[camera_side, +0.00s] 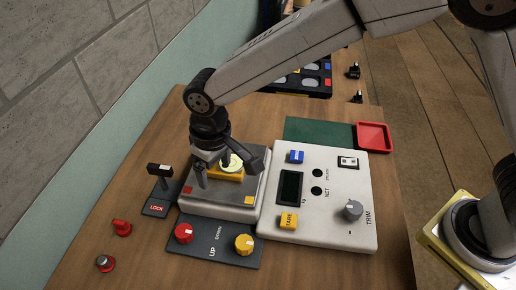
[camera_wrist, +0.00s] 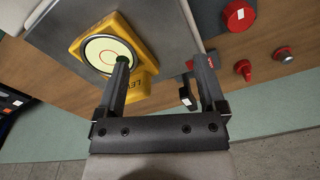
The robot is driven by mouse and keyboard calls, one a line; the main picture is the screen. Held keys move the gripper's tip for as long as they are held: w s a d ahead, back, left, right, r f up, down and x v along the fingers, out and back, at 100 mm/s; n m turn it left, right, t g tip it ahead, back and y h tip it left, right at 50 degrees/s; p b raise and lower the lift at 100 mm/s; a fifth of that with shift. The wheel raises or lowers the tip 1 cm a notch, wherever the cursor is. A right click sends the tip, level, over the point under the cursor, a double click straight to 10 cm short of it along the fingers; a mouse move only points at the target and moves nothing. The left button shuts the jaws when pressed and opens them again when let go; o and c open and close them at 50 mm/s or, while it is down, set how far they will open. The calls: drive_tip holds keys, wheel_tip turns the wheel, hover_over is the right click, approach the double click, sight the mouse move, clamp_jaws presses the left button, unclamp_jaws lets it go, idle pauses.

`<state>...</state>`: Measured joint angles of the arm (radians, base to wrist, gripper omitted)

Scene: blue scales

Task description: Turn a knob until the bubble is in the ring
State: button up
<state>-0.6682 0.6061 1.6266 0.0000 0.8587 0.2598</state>
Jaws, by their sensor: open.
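A yellow level block (camera_side: 232,177) with a round pale vial sits on the grey scale plate (camera_side: 190,208). In the wrist view the vial (camera_wrist: 98,50) shows a thin ring, and a dark green bubble (camera_wrist: 121,59) lies near the vial's edge, beside a fingertip and perhaps partly hidden. A red knob (camera_side: 183,233) and a yellow knob (camera_side: 244,244) are on the dark panel in front of the plate; the red one also shows in the wrist view (camera_wrist: 239,15). My gripper (camera_side: 230,172) is open and empty above the plate, its fingers near the level.
The white console (camera_side: 330,235) with display, buttons and grey TRIM knob (camera_side: 352,210) stands to the right. A LOCK lever (camera_side: 160,171) stands left of the plate. Loose knobs (camera_side: 121,228) lie at the left. A green mat (camera_side: 315,130) and red tray (camera_side: 375,137) are behind.

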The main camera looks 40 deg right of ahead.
drive_tip(key=n, duration=0.1)
hover_over(184, 231)
drive_tip(key=shift+f, duration=4.45)
clamp_jaws()
